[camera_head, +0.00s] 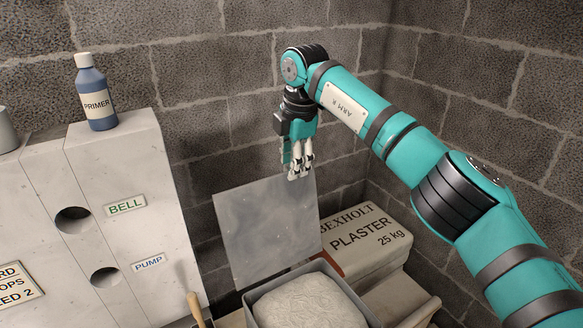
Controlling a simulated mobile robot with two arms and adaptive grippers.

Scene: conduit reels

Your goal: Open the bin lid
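The bin (258,318) is a grey open-topped box at the bottom centre, with a pale, lumpy mass (310,303) showing inside. Its lid (262,232) is a flat grey panel standing raised at the bin's back side, near the block wall. My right gripper (298,170) points down at the lid's top edge, toward its right corner. Its pale fingertips overlap that edge in the picture. The fingers look close together, but I cannot tell whether they grip the lid or only touch it. My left gripper is not in view.
A plaster bag (365,243) lies right of the lid. A pale cabinet (150,205) with round holes, labelled BELL and PUMP, stands at left with a blue primer bottle (97,98) on top. A wooden handle (195,308) rises between cabinet and bin. Block walls close the back.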

